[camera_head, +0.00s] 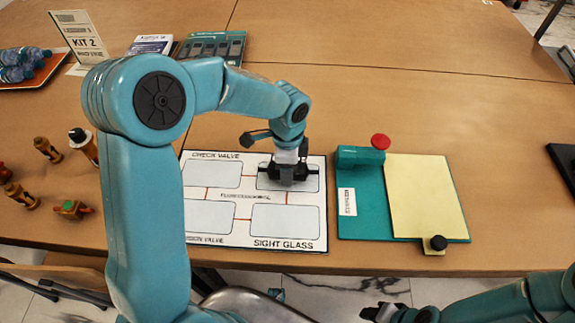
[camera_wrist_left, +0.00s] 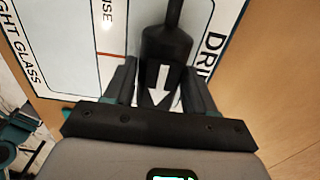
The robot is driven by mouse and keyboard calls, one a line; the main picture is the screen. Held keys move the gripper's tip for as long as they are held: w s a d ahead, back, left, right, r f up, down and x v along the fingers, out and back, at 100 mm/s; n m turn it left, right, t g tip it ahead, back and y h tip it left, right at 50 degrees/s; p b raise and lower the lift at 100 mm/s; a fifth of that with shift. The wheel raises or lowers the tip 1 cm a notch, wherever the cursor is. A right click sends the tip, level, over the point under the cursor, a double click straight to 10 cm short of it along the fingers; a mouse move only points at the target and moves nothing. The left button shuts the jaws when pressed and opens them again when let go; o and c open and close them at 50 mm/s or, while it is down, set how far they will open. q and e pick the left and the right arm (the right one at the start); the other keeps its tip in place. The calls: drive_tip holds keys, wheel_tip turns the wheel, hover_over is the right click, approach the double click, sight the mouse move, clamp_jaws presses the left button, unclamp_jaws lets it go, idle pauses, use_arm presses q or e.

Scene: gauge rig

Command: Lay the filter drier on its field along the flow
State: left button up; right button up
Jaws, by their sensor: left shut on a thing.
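The white board (camera_head: 193,212) lies on the table with four outlined fields joined by red lines. My left gripper (camera_head: 290,176) is over its upper right field (camera_head: 312,181), whose label is hidden in the head view; letters "DRI" show beside it in the left wrist view. The gripper (camera_wrist_left: 160,92) is shut on the filter drier (camera_wrist_left: 166,50), a black cylinder with a narrow end and a white arrow pointing toward my palm. Whether the drier touches the board I cannot tell. My right gripper (camera_head: 378,313) is at the bottom edge, its jaws unclear.
A teal plate (camera_head: 370,215) with a red button (camera_head: 381,141), a yellow pad (camera_head: 425,195) and a black knob (camera_head: 438,243) is right of the board. A tray (camera_head: 45,72) of bottles and a kit card (camera_head: 80,38) are behind.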

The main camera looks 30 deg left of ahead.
use_arm(q)
drive_tip(key=shift+f, duration=0.15)
drive_tip(key=o, duration=1.2)
drive_tip(key=shift+r, duration=0.35)
wheel_tip(320, 180, up, 12)
drive_tip(key=p, duration=0.1)
drive_tip(key=shift+f+p, duration=0.15)
drive_tip(key=shift+p, duration=0.15)
